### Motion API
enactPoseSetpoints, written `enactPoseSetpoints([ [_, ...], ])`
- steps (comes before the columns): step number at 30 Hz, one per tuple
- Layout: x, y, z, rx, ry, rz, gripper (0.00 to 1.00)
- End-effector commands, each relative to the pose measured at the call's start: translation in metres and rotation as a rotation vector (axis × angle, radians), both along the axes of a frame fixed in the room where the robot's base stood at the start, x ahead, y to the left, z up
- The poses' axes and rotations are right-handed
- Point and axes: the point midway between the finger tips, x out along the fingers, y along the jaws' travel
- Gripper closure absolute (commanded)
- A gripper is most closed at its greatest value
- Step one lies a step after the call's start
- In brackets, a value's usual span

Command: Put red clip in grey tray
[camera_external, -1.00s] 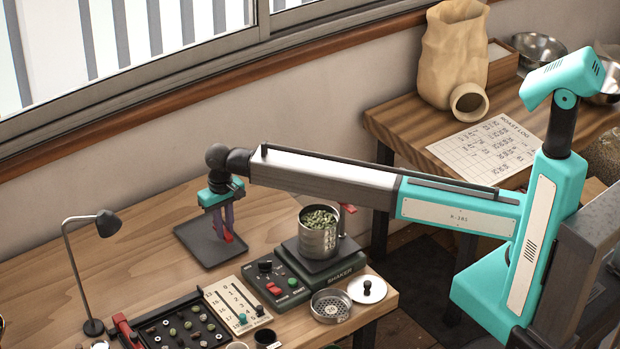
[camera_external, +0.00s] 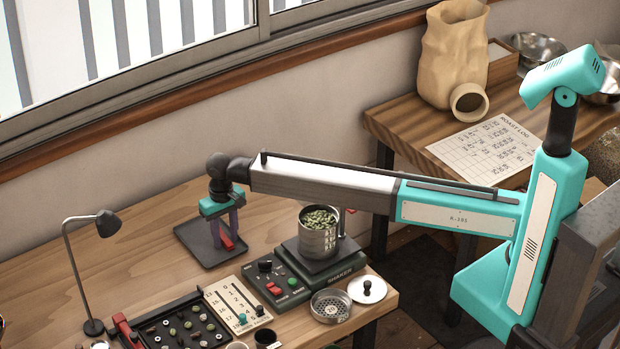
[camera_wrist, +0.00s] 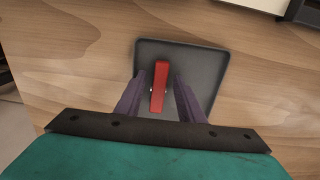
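The red clip (camera_external: 227,243) lies on the dark grey tray (camera_external: 196,245) on the wooden table. In the wrist view the clip (camera_wrist: 159,92) lies inside the tray's rim (camera_wrist: 222,62), left of its middle. My gripper (camera_external: 228,238) is low over the tray with its purple fingers spread. In the wrist view my gripper (camera_wrist: 159,77) has one finger on each side of the clip, with a visible gap on both sides. The fingers partly hide the clip in the outside view.
A shaker (camera_external: 318,264) bearing a metal cup of green beans (camera_external: 319,240) stands right of the tray. A control box (camera_external: 275,282), a scale card (camera_external: 224,300) and a bean sorting tray (camera_external: 160,318) are in front. A lamp (camera_external: 108,223) stands left. The table left of the tray is clear.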

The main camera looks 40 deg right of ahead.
Motion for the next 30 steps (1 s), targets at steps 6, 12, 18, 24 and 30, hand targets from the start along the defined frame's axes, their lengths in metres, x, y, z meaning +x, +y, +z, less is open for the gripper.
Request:
enactPoseSetpoints([
  [6,0.000,0.000,0.002,0.000,0.000,0.000,0.65],
  [12,0.000,0.000,0.013,0.001,-0.001,0.000,0.65],
  [18,0.001,0.000,0.036,0.001,-0.002,0.000,0.65],
  [24,0.001,0.000,0.065,0.001,-0.001,0.000,0.65],
  [30,0.001,0.001,0.094,0.001,-0.001,0.000,0.65],
])
